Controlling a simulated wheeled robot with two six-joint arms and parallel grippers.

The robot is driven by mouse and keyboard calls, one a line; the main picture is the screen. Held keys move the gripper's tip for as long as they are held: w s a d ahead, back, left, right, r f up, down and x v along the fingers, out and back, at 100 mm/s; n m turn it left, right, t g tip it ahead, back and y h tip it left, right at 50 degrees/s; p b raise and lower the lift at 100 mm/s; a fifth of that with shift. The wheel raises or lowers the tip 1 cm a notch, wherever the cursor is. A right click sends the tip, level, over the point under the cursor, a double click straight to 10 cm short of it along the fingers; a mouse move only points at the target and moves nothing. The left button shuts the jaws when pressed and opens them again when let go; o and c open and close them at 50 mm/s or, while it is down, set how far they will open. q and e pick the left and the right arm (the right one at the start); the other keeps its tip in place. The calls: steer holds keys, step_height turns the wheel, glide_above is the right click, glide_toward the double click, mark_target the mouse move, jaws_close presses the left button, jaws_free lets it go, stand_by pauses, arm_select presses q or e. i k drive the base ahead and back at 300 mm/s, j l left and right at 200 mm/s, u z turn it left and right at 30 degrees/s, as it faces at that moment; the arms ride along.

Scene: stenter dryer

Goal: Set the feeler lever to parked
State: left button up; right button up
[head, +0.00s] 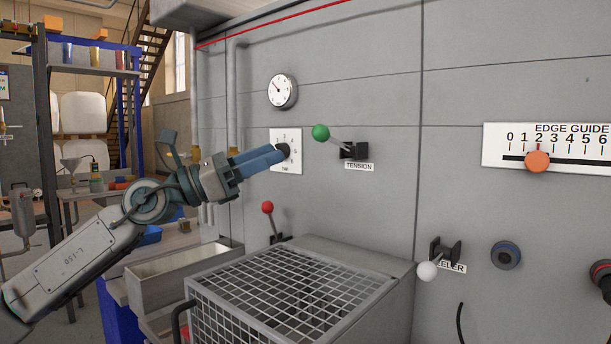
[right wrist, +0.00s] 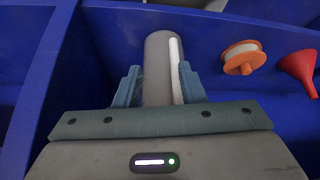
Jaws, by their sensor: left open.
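The feeler lever is a white ball knob (head: 428,271) on a short arm from a black bracket (head: 445,250) on the grey machine panel, at lower right in the head view. The knob hangs down and to the left of the bracket, partly covering its label. My left gripper (head: 279,156) is open, well up and to the left of the lever, with its blue fingers in front of or at the black knob of a numbered dial plate (head: 291,166). My right gripper (right wrist: 162,88) shows only in the right wrist view, fingers apart; a grey cylinder shows between them, contact unclear.
A green-knobbed tension lever (head: 321,132) and red-knobbed lever (head: 267,207) are near my left gripper. A mesh-topped box (head: 290,290) juts out below. The edge guide slider (head: 537,161) and a dark round knob (head: 506,255) are at right. A blue shelf (right wrist: 225,35) holds a spool and red funnel.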

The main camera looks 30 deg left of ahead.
mark_target(426, 270)
steer(key=k+j, duration=0.75)
steer(key=j, duration=0.2)
